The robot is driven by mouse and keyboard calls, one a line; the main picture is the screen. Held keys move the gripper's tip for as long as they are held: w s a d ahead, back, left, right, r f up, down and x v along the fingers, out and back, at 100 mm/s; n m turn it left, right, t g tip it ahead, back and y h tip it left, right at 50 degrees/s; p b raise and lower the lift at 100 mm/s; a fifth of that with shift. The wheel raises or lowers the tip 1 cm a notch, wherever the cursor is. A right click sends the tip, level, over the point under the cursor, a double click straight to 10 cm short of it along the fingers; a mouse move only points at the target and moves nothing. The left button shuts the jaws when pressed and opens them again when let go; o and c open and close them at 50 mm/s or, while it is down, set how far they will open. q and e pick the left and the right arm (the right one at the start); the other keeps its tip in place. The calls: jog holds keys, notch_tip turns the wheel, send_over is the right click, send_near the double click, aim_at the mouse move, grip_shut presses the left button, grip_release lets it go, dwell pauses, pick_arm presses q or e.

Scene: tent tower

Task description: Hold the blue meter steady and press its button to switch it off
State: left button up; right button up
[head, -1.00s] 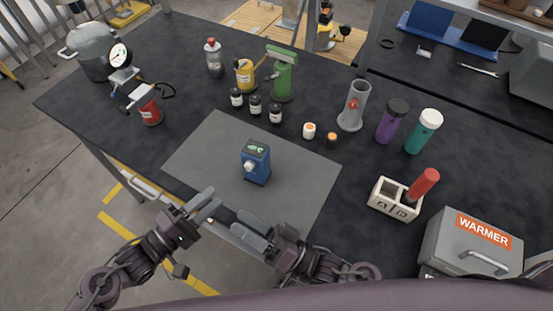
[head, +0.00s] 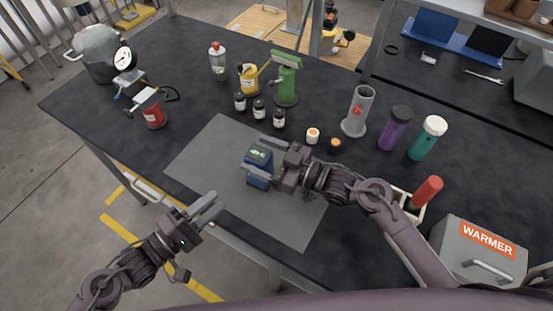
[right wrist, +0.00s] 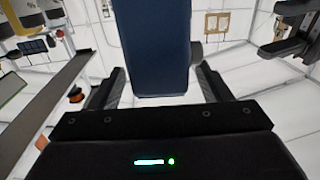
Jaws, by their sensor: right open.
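The blue meter (head: 257,157) stands on the grey mat, with a small lit display on its top. My right gripper (head: 264,162) has its jaws on either side of the meter, open. In the right wrist view the meter's blue body (right wrist: 155,45) is between the two fingers (right wrist: 160,88), with gaps on both sides. A grey round knob (right wrist: 196,52), apparently the button, sticks out from its side there; the arm and fingers hide it in the head view. My left gripper (head: 206,210) is open and empty, off the table's front edge; it also shows in the right wrist view (right wrist: 288,30).
The grey mat (head: 215,165) is clear left of the meter. Small dark bottles (head: 259,109), a white-and-orange cap (head: 313,136) and an orange cap (head: 336,144) stand behind it. A grey warmer box (head: 480,250) and a holder with a red tube (head: 428,191) are at right.

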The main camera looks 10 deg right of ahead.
jog(key=shift+w+a, duration=0.25)
jog(key=shift+a, duration=0.25)
jog(key=c, duration=1.2)
pick_arm(q)
jog(key=shift+c, duration=0.3)
pick_arm(e)
jog(key=shift+c, duration=0.2)
